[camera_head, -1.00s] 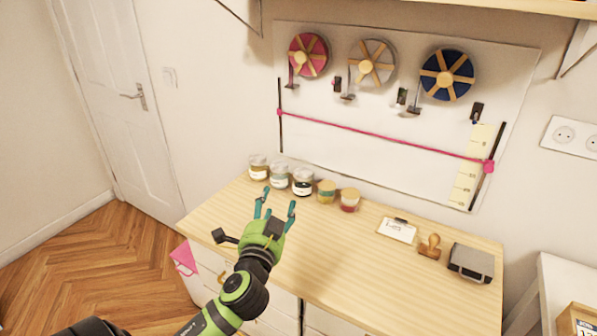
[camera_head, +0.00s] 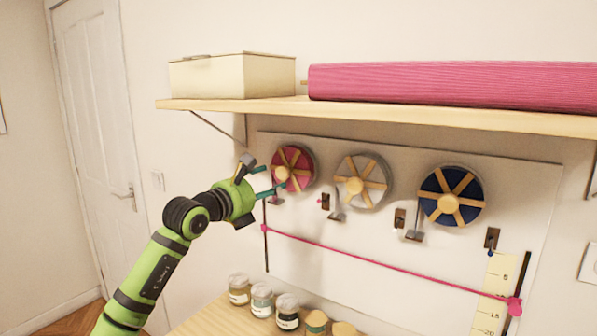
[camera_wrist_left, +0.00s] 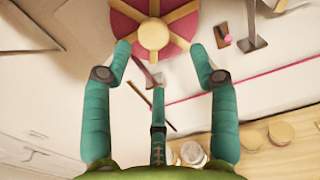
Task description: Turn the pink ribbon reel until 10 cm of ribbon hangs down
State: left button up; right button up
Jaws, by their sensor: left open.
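The pink ribbon reel (camera_head: 300,158) with wooden spokes and a round wooden hub is mounted at the left of the white wall board (camera_head: 330,245). My left gripper (camera_head: 270,180) is raised in front of the reel, its fingers pointing at it. In the left wrist view the reel (camera_wrist_left: 183,28) is straight ahead, and my left gripper (camera_wrist_left: 160,60) is open with its fingertips near the reel's lower rim. Whether they touch it I cannot tell. A small pink bit (camera_wrist_left: 228,39) shows by a dark bracket. My right gripper is not in view.
A grey reel (camera_head: 376,188) and a blue reel (camera_head: 432,184) hang to the right. A shelf (camera_head: 420,114) with a box (camera_head: 240,78) and pink roll (camera_head: 450,85) juts out above. A pink line (camera_head: 380,267) crosses the board toward a ruler (camera_head: 492,290). Jars (camera_head: 262,298) stand below.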

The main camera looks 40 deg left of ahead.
aim_at(281, 173)
pick_arm(q)
jog(key=w+r+p, duration=0.2)
jog(key=p, duration=0.1)
jog(key=shift+w+a, duration=0.1)
jog(key=shift+a, duration=0.2)
jog(key=w+p, duration=0.1)
jog(key=w, duration=0.1)
jog(key=shift+w+a+f+p, duration=0.1)
jog(key=shift+w+f+p, duration=0.25)
jog(key=shift+w, duration=0.05)
jog(key=shift+w+f, duration=0.15)
jog(key=shift+w, duration=0.3)
jog(key=c, duration=1.1)
jog(key=shift+c, duration=0.3)
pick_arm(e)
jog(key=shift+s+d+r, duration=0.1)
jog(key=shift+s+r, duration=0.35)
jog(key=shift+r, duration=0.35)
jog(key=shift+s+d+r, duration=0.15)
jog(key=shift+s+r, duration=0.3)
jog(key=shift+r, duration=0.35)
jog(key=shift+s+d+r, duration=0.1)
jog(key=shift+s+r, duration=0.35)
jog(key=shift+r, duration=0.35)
